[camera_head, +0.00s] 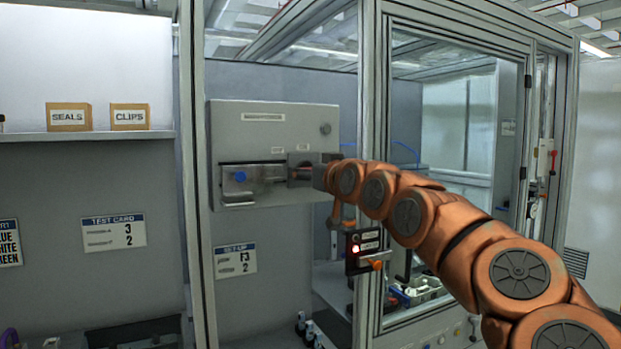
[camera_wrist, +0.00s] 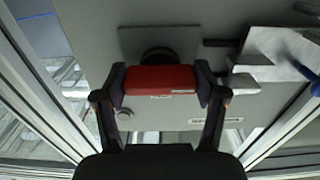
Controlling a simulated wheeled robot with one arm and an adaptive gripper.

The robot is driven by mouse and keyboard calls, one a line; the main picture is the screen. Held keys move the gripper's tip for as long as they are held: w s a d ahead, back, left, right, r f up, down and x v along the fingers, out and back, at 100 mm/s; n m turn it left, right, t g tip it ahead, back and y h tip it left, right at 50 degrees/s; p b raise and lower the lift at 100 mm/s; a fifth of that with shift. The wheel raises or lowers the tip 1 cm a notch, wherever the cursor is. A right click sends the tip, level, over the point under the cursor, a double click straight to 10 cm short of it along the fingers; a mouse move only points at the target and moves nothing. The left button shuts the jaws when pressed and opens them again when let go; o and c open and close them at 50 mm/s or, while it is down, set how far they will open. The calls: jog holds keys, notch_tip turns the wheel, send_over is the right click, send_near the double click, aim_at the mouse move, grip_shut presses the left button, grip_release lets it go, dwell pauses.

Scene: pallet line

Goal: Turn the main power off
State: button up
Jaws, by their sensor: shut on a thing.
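A grey cabinet (camera_head: 270,135) with a label strip at its top hangs behind the frame posts. My gripper (camera_head: 306,173) is at the right part of its front, and my arm comes in from the lower right. In the wrist view my gripper (camera_wrist: 161,82) is shut on a red switch handle (camera_wrist: 160,76), with one finger at each end. The handle lies crosswise in that view. It sits on a dark round base (camera_wrist: 157,56) in front of a square plate (camera_wrist: 130,40). In the head view the gripper mostly hides the handle.
A silver latch bar (camera_head: 262,175) with a blue knob (camera_head: 240,177) is left of my gripper, close to it. A frame post (camera_head: 369,110) stands right of the cabinet. A small control box (camera_head: 363,250) with a lit red lamp hangs below my arm.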

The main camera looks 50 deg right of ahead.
jog(key=o, duration=1.1)
jog(key=shift+o, duration=0.2)
jog(key=shift+s, duration=0.15)
jog(key=v, duration=1.1)
jog(key=shift+s+a, duration=0.2)
jog(key=shift+s, duration=0.15)
